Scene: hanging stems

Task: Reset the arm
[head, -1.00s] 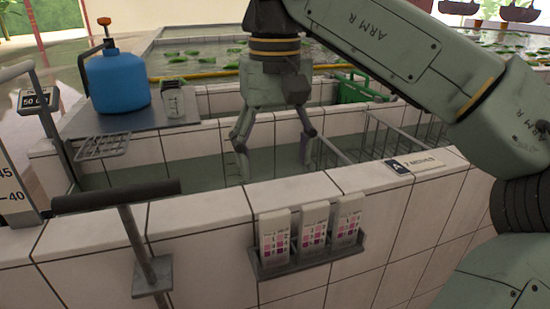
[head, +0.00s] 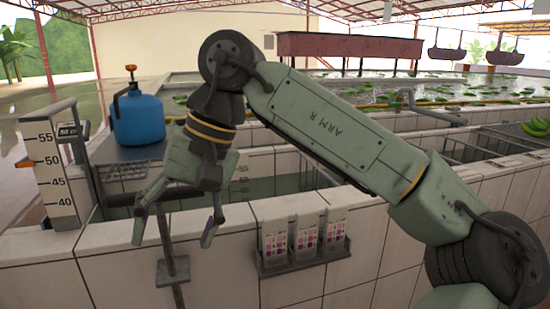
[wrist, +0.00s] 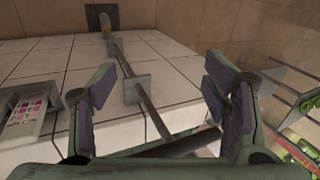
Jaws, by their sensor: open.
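My arm (head: 335,125) reaches left across the tiled wall, with its wrist bent downward. My gripper (head: 172,238) hangs with its fingers spread and nothing between them. It is in front of the tiled wall, close to the upright pole (head: 166,235), which passes behind the fingers in the head view. In the wrist view my gripper (wrist: 160,90) shows both padded fingers apart, with the pole (wrist: 150,104) running between them. Whether a finger touches the pole I cannot tell.
A card holder (head: 302,258) with test cards is on the wall right of my gripper. A blue tank (head: 138,119) stands behind on a grey shelf. A scale post (head: 54,170) is at left.

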